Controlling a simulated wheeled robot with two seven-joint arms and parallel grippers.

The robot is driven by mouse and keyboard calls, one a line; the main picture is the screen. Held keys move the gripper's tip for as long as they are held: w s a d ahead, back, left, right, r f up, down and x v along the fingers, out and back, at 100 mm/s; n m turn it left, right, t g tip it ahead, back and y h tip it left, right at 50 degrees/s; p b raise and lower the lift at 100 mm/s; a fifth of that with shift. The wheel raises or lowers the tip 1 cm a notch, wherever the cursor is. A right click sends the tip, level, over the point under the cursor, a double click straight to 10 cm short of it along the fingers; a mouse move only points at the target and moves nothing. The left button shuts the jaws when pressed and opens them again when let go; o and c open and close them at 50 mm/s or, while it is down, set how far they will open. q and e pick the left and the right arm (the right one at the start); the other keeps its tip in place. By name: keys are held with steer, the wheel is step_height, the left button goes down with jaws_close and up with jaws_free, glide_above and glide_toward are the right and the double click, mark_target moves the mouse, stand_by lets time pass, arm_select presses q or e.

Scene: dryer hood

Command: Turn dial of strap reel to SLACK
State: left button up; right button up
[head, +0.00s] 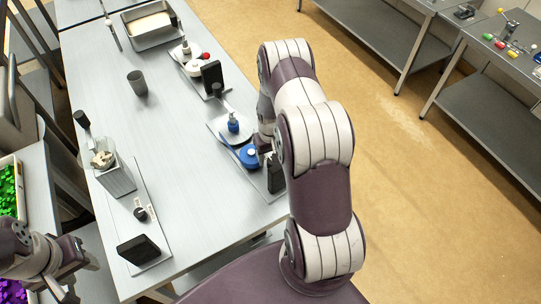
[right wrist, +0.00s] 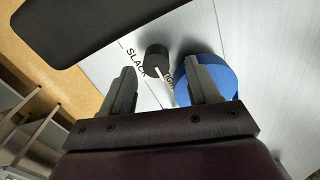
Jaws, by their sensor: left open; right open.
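The strap reel (head: 249,155) is a blue disc on a grey plate, just left of my right gripper in the head view. In the right wrist view the blue reel (right wrist: 213,78) is partly hidden behind the right-hand finger. A black dial (right wrist: 157,57) shows ahead of and between the open fingers of my right gripper (right wrist: 163,72), seemingly apart from both. The word SLACK (right wrist: 134,62) is printed left of the dial, and a partly hidden label (right wrist: 168,78) lies below it. The dial's setting is unclear. My left gripper (head: 85,268) is open and empty at the lower left.
A black upright block (head: 275,172) stands close to my right gripper; a dark panel (right wrist: 90,20) fills the wrist view's upper left. A dark cup (head: 137,83) stands on the table (head: 165,150), whose middle is mostly clear.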

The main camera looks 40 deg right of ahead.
steer(key=shift+s+d+f, duration=0.1)
steer(key=shift+d+f, duration=0.15)
steer(key=shift+f, duration=0.4)
steer(key=shift+d+f, duration=0.2)
steer(key=shift+f, duration=0.4)
steer(key=shift+s+f, duration=0.1)
steer(key=shift+f, duration=0.1)
steer(key=shift+a, duration=0.35)
steer(key=shift+d+f, duration=0.1)
steer(key=shift+d, duration=0.1)
steer(key=c, duration=1)
arm_select(q)
steer(key=shift+s+d+r, duration=0.3)
steer(key=shift+d+r, duration=0.05)
steer(key=shift+r, duration=0.2)
arm_select(e)
steer(key=shift+c, duration=0.2)
arm_select(q)
steer(key=shift+f, duration=0.1)
